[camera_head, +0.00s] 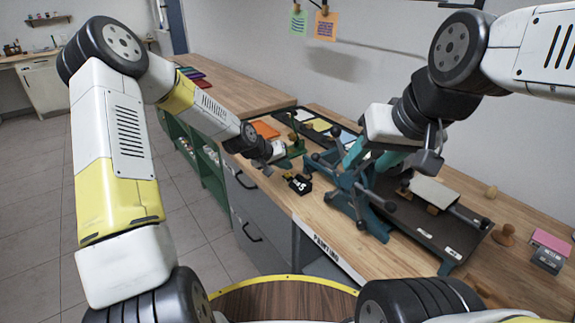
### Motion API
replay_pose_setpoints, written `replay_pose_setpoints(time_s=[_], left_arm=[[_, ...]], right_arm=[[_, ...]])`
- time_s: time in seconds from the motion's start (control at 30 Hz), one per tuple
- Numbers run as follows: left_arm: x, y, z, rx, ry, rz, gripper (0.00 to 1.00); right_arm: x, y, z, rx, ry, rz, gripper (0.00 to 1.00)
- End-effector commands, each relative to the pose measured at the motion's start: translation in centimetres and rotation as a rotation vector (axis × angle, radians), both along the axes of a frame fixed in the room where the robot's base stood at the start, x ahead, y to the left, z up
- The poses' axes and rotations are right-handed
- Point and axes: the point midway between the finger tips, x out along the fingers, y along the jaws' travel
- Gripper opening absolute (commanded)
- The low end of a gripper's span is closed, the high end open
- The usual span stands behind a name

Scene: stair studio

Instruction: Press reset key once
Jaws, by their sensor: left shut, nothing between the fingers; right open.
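A small black device with white marks (299,184) sits on the wooden bench near its front edge; it may be a counter. I cannot make out which part of it is the reset key. My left gripper (267,168) is shut and empty, just left of and beyond the device. It looks apart from it, though I cannot judge the height of the gap. My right gripper (429,161) is open over the right part of the bench, beside the teal press, and appears to hold nothing.
A teal press with several dark-knobbed arms (348,187) stands close to the right of the device. A dark board (440,232), a brown wooden knob (503,236) and a pink-topped box (549,243) lie further right. Coloured sheets lie behind. A strip marked PAINTING (326,247) runs along the front edge.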

Motion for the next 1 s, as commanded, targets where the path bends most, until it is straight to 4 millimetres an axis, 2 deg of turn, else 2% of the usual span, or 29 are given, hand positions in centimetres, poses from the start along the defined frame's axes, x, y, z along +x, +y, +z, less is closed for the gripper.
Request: replay_pose_setpoints(time_s=[1.0], left_arm=[[-0.02, 0.01, -0.84, 0.000, 0.000, 0.000, 0.00]], right_arm=[[0.00, 0.00, 0.00, 0.000, 0.000, 0.000, 0.48]])
